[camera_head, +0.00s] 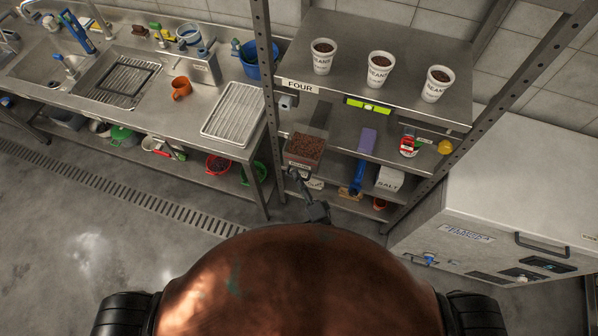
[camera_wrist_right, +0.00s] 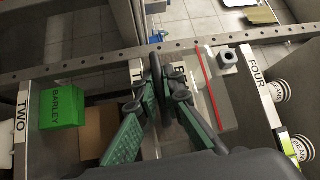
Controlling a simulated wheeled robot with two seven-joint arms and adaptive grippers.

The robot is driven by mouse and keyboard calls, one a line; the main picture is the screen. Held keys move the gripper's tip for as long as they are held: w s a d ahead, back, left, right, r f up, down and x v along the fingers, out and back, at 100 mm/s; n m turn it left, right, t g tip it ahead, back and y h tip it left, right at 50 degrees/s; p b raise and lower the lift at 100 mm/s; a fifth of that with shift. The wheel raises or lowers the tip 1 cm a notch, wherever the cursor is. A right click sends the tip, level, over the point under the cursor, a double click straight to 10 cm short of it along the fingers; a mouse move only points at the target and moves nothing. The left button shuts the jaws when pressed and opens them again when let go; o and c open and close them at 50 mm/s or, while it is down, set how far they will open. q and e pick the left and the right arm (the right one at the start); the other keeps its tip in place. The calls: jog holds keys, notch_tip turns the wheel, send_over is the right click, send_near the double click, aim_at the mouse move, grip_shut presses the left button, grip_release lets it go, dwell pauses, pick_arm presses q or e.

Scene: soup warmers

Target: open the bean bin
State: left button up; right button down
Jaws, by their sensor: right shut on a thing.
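The bean bin (camera_head: 305,149) is in the middle shelf unit in the head view. It is full of brown beans, its top is uncovered, and it juts out past the shelf front. A small pale label is on its front. My right gripper (camera_head: 295,176) is at the bin's front, just below that label. In the right wrist view, the gripper (camera_wrist_right: 161,75) has its fingers close together at the bin front. It is shut on the bin, seemingly at its handle, though the fingers hide the grip. My left gripper is out of view.
Several bean cups (camera_head: 380,70) stand on the top shelf (camera_head: 345,40). A white chest (camera_head: 520,190) stands at the right, and a steel sink counter (camera_head: 200,100) at the left. A green barley box (camera_wrist_right: 62,108) shows in the wrist view. Floor at the left is clear.

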jog(key=shift+s+a, duration=0.25)
jog(key=shift+s, duration=0.8)
jog(key=c, duration=2.3)
grip_release()
jog(key=shift+c, duration=0.2)
jog(key=v, duration=1.2)
jog(key=shift+r, duration=0.1)
